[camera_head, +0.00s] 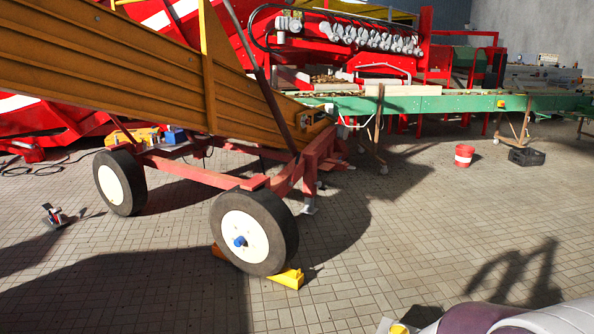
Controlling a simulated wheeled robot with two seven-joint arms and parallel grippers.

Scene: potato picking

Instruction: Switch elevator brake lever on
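The elevator (130,70) is a long brown ribbed conveyor on a red two-wheeled frame (200,172), sloping down to the right. A long dark bar (262,85) slants down across its side to the frame's right end. I cannot tell whether this bar is the brake lever or only a strut, and no lever can be made out clearly. The near wheel (242,234) has a white hub with a blue centre and stands between yellow chocks (287,278). Neither gripper is in view. Part of my arm shows at the bottom right corner.
A green conveyor (455,104) runs right from the elevator's low end, before large red machinery (345,60). A red bucket (464,155) and black crate (526,157) stand on the paving. A small device (56,216) lies at left.

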